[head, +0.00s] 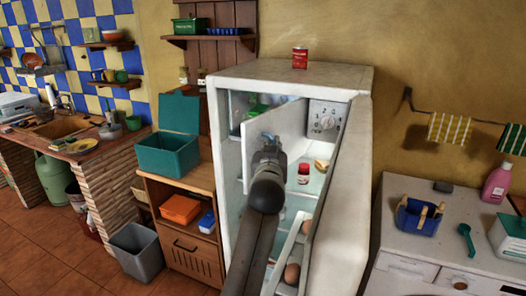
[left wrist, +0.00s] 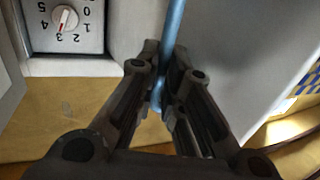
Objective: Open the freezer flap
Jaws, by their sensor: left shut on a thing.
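The white freezer flap (head: 288,126) stands swung out from the top compartment of the fridge (head: 290,78), partly open. Some green contents (head: 257,110) show behind it. My left gripper (head: 268,146) reaches in from below, in front of the flap, and hides part of it. In the left wrist view, the fingers (left wrist: 164,60) are shut on a thin light-blue edge strip (left wrist: 174,22) of the flap, with its grey panel (left wrist: 235,50) to the right. My right gripper is not in view.
The fridge door (head: 344,200) stands open close to the right of my arm. A thermostat dial (head: 326,122), a red jar (head: 304,174) and shelves lie inside. A red can (head: 300,58) stands on top. A cabinet with a teal box (head: 168,155) is at left.

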